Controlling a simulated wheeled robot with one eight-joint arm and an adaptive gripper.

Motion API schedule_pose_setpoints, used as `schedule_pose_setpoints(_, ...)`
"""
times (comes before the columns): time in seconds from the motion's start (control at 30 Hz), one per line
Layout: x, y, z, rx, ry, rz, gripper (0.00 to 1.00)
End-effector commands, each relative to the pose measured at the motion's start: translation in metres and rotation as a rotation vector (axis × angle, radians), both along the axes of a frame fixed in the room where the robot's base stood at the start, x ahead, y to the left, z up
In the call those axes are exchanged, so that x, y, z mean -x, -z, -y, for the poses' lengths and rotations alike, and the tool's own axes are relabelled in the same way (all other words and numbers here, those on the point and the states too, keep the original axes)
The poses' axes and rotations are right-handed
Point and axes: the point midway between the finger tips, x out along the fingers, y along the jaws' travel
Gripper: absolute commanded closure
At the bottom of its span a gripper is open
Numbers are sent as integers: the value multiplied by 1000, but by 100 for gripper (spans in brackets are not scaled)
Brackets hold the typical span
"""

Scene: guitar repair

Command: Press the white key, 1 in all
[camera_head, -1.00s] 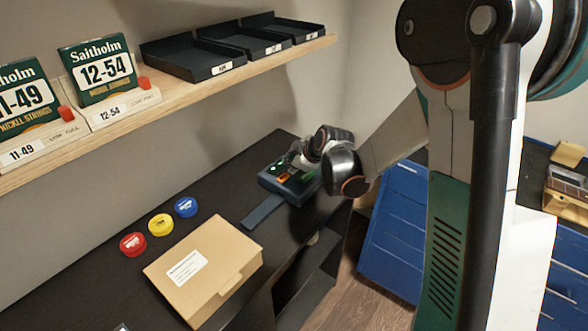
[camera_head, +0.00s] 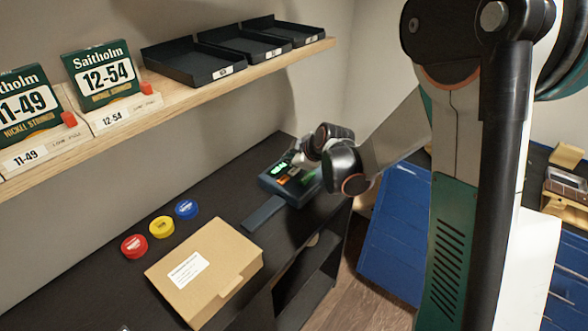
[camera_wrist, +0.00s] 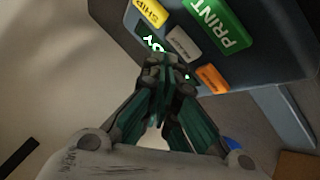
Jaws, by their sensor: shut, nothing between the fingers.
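The dark device (camera_head: 268,182) with coloured keys sits at the far end of the dark bench. In the wrist view, its white key (camera_wrist: 183,43) looks greyish and lies between the yellow SHIP key (camera_wrist: 152,12), the green PRINT key (camera_wrist: 217,25) and the orange key (camera_wrist: 212,79). A small screen with green characters (camera_wrist: 151,42) is partly hidden by my fingers. My gripper (camera_wrist: 166,66) is shut and empty, its tips just beside the white key. I cannot tell whether they touch the device. In the head view, my gripper (camera_head: 303,160) is over the device, hiding part of it.
A cardboard box (camera_head: 205,268) and red (camera_head: 134,246), yellow (camera_head: 161,227) and blue (camera_head: 186,208) round tins stand on the bench. A dark flat strip (camera_head: 262,214) lies before the device. A wooden shelf (camera_head: 170,108) with trays hangs above.

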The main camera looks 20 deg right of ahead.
Motion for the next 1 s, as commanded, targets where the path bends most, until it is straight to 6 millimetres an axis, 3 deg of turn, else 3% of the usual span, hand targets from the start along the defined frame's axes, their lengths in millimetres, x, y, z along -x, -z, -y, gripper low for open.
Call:
schedule_pose_setpoints(0.33,0,-3,0,0,0,0,100)
schedule_pose_setpoints(0.8,0,-45,0,0,0,0,100)
schedule_pose_setpoints(1.0,0,-50,0,0,0,0,100)
